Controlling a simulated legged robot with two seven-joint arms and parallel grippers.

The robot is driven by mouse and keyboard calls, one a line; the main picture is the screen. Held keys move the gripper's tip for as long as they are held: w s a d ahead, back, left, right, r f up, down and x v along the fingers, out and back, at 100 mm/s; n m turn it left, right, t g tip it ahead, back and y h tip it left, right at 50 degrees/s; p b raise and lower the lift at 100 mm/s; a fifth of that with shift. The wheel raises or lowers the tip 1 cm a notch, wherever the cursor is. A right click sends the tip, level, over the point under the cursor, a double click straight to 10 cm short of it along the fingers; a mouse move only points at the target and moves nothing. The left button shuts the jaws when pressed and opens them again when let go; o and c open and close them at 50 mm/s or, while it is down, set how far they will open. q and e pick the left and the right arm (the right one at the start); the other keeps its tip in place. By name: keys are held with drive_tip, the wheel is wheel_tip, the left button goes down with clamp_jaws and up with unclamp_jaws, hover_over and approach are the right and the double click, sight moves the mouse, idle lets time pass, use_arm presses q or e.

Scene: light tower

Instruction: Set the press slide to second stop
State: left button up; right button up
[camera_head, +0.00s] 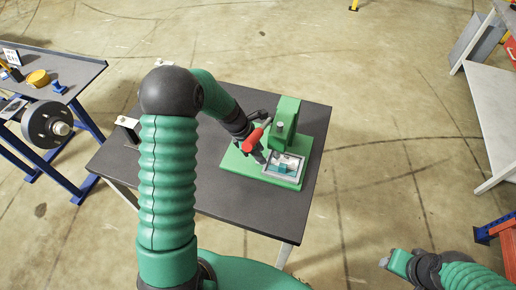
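The green press stands on a dark table, with its upright column (285,118) rising from a flat green base (236,163). A light-framed part with a teal patch (284,166), possibly the slide, sits at the front of the base. A red handle (252,140) is at the column's left. My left gripper (259,155) is down at the press, right by the red handle and left of the framed part. It is small and partly hidden, so I cannot tell whether it grips the handle. My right gripper (385,263) is at the lower right, away from the press; its fingers are unclear.
The dark table (215,185) has bare room left of the press, partly behind my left arm. A blue-legged bench (75,70) with a yellow round item (38,77) stands at left. A grey table (490,110) stands at right. Open floor lies between.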

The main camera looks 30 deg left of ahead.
use_arm(q)
drive_tip(key=v, duration=1.6)
drive_tip(key=shift+r, duration=0.25)
use_arm(e)
drive_tip(key=shift+r, duration=0.15)
use_arm(q)
drive_tip(key=shift+w, duration=0.15)
use_arm(e)
drive_tip(key=shift+a, duration=0.1)
use_arm(q)
drive_tip(key=shift+f, duration=0.1)
use_arm(e)
drive_tip(key=shift+s, duration=0.15)
